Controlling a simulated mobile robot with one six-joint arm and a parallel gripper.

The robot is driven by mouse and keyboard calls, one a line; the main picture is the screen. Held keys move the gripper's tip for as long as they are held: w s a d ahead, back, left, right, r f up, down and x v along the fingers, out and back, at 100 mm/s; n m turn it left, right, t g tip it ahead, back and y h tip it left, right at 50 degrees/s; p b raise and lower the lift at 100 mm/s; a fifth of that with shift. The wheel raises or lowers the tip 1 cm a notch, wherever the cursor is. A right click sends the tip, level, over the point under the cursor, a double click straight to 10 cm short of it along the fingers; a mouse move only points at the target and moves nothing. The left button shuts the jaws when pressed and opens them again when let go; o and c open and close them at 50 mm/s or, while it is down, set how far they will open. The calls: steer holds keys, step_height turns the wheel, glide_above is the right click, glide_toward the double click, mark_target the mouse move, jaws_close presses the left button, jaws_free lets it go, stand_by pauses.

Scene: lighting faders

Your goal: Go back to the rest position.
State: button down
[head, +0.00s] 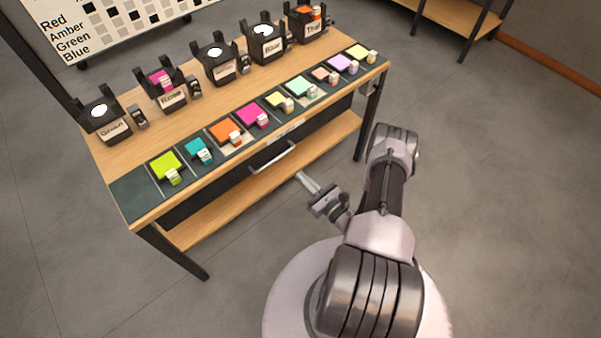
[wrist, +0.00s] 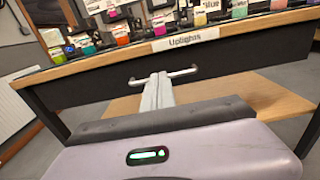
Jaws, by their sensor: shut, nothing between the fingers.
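My gripper (head: 308,183) is in front of the wooden desk, below its front edge, with its fingers pointing toward the drawer handle. In the wrist view the fingers (wrist: 158,85) are together and empty, and their tips overlap the silver bar handle (wrist: 180,73) in the picture. In the head view the handle (head: 273,160) lies a little beyond the fingertips, with a visible gap. The drawer front (wrist: 100,85) is dark, and a label reading "Uplights" (wrist: 186,39) is above it.
The desk top (head: 135,205) carries a row of coloured gel swatches (head: 251,115) with small tags. Several black lamp holders (head: 168,87) stand behind them; one holds a magenta piece, another an orange one. A chart board (head: 95,25) is at the back left. The floor (head: 500,200) to the right is clear.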

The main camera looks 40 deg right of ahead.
steer(key=w+a+r+n+g+y, duration=0.25)
steer(key=a+r+n+y, duration=0.2)
steer(key=r, duration=0.35)
steer(key=w+a+r+n+g+y, duration=0.2)
steer(key=w+a+r+n+y, duration=0.3)
steer(key=r, duration=0.4)
steer(key=s+a+r+n+g+y, duration=0.3)
steer(key=s+a+r+n+g, duration=0.2)
steer(key=a+r+n+g, duration=0.6)
steer(key=s+a+r+n+g+h, duration=0.1)
steer(key=s+a+r+n+h, duration=0.2)
steer(key=s+r, duration=0.25)
steer(key=s+a+r+n+g+h, duration=0.1)
steer(key=s+a+r+n+h, duration=0.2)
steer(key=s, duration=0.4)
steer(key=s+d+r+n+t+h, duration=0.4)
steer(key=s+r+t+h, duration=0.1)
steer(key=r+h, duration=0.1)
steer(key=shift+s+d+r, duration=0.15)
steer(key=shift+s+r, duration=0.2)
steer(key=shift+r, duration=0.15)
